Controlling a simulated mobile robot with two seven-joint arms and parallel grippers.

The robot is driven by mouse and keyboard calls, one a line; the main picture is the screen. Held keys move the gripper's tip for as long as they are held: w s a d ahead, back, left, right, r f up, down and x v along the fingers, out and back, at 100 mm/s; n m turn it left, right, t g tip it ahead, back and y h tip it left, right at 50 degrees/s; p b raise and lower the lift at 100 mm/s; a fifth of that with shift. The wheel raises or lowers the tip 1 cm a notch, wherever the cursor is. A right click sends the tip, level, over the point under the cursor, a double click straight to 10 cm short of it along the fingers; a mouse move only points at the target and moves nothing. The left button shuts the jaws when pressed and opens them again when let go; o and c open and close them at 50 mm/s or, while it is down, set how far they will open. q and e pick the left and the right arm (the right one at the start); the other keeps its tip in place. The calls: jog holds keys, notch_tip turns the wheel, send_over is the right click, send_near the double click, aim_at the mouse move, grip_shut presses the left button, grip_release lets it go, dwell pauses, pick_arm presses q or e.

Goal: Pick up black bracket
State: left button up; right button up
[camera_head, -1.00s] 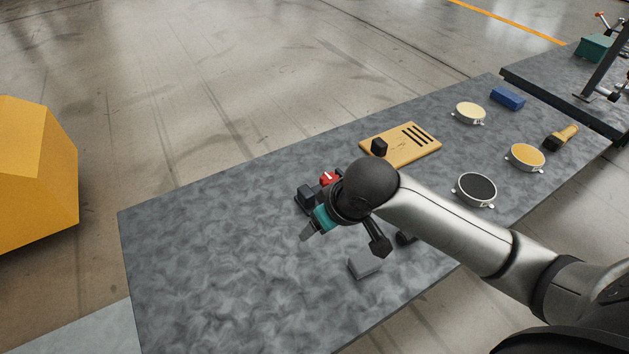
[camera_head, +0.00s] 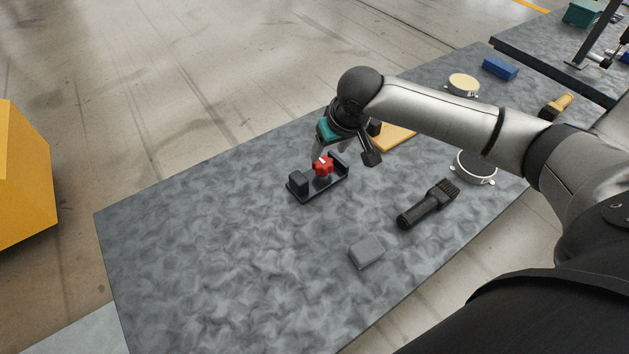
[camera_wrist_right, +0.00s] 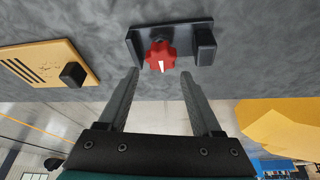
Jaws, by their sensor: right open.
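The black bracket (camera_head: 309,192) lies on the grey table, a flat base with an upright block at each end. A red star-shaped knob (camera_head: 323,167) sits on it between the blocks. In the right wrist view the bracket (camera_wrist_right: 181,47) is at the top, beyond the fingertips, with the red knob (camera_wrist_right: 161,57) facing me. My right gripper (camera_head: 317,155) is just behind the knob in the head view. In the wrist view its two fingers (camera_wrist_right: 160,75) are spread apart with nothing between them. My left gripper is not in view.
A grey block (camera_head: 366,252) and a black brush (camera_head: 428,205) lie nearer the front edge. Round lidded dishes (camera_head: 463,84) and a blue block (camera_head: 500,68) are further right. The table's left part is clear.

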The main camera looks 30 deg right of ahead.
aim_at(324, 163)
jog(key=b+x, duration=0.2)
jog(key=x, duration=0.4)
jog(key=shift+a+f, duration=0.1)
jog(key=shift+f, duration=0.2)
grip_shut()
dwell(0.4)
